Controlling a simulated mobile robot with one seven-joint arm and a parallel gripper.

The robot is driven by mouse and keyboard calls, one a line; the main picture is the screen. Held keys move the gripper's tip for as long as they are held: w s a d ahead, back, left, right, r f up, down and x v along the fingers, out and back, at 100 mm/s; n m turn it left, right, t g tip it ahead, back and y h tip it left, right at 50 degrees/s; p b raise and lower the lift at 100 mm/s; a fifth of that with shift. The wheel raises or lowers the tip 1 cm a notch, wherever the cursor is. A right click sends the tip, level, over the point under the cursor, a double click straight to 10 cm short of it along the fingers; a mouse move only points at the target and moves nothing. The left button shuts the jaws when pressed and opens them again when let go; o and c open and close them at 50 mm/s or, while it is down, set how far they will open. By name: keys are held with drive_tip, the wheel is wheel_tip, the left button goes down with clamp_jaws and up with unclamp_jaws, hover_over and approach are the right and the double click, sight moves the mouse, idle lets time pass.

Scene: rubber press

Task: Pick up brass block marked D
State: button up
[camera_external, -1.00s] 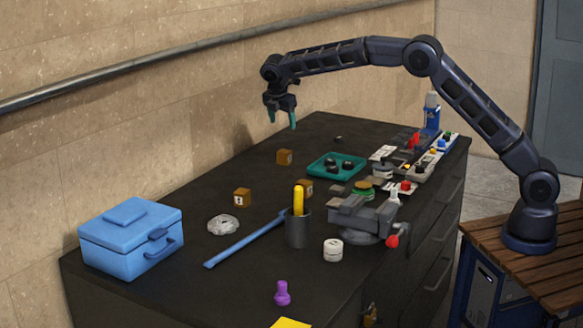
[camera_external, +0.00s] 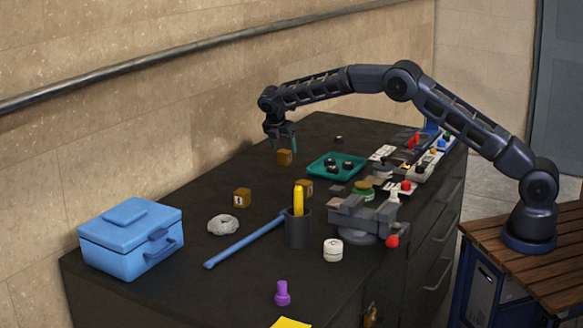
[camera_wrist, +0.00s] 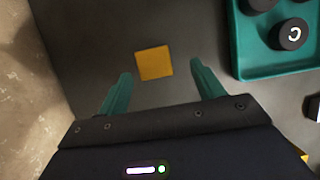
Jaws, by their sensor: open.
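One brass block (camera_external: 284,158) stands at the far left of the dark bench top, close to the teal tray. In the wrist view, a plain square brass block top (camera_wrist: 154,63) shows just ahead of the gap between my fingertips. My gripper (camera_external: 281,145) is open, pointing down right above this block, with nothing held; its teal fingers also show in the wrist view (camera_wrist: 161,72). A second brass block (camera_external: 242,198) stands nearer the blue box, and a third (camera_external: 304,187) is partly hidden behind the yellow-handled tool. The letters are too small to read surely.
The teal tray (camera_external: 318,172) with several black round pieces lies right of the gripper. A dark cup (camera_external: 298,229) with the yellow tool, a vise (camera_external: 362,216), a blue bar (camera_external: 240,243) and a blue box (camera_external: 130,240) stand nearer. The wall is close on the left.

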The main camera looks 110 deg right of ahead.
sight(283, 151)
drive_tip(key=shift+w+d+x, duration=0.15)
drive_tip(key=shift+x, duration=1.2)
drive_tip(key=shift+w+d+x, duration=0.1)
drive_tip(key=shift+d+x, duration=0.05)
drive_tip(key=shift+x, duration=1.15)
drive_tip(key=shift+c, duration=0.2)
drive_tip(key=c, duration=1.4)
drive_tip(key=shift+o, duration=0.2)
drive_tip(key=shift+r, duration=0.1)
